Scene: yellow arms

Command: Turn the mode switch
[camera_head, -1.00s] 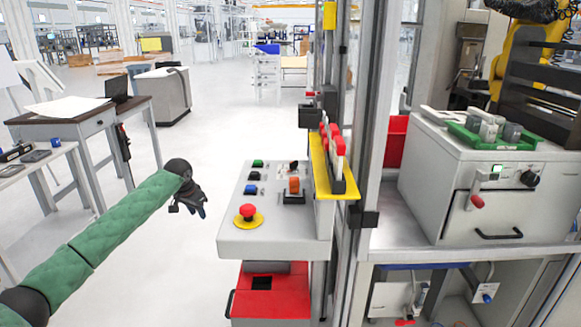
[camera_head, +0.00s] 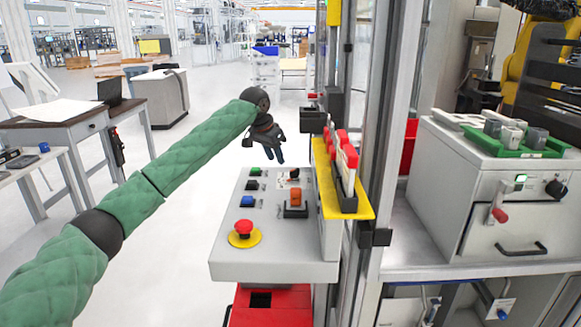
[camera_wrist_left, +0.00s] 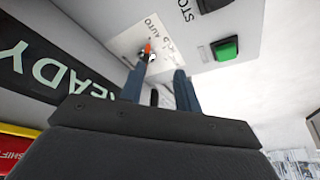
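The mode switch (camera_head: 294,175) is a small dark knob on a white plate at the far right of the sloped grey control panel (camera_head: 228,253). In the left wrist view the mode switch (camera_wrist_left: 148,50) shows a silver body and an orange tip, on a plate lettered AUTO. My left gripper (camera_head: 276,157) hangs above the panel's far edge, up and left of the switch. In the left wrist view my left gripper (camera_wrist_left: 159,72) is open, its two blue fingers apart and empty, with the switch beyond the gap. My right gripper is not in view.
The panel also bears a red emergency stop (camera_head: 243,228), an orange switch (camera_head: 295,196), a green button (camera_head: 254,171) and other buttons. A yellow holder (camera_head: 346,207) with red-topped items stands along the panel's right side. Left of the panel is open floor.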

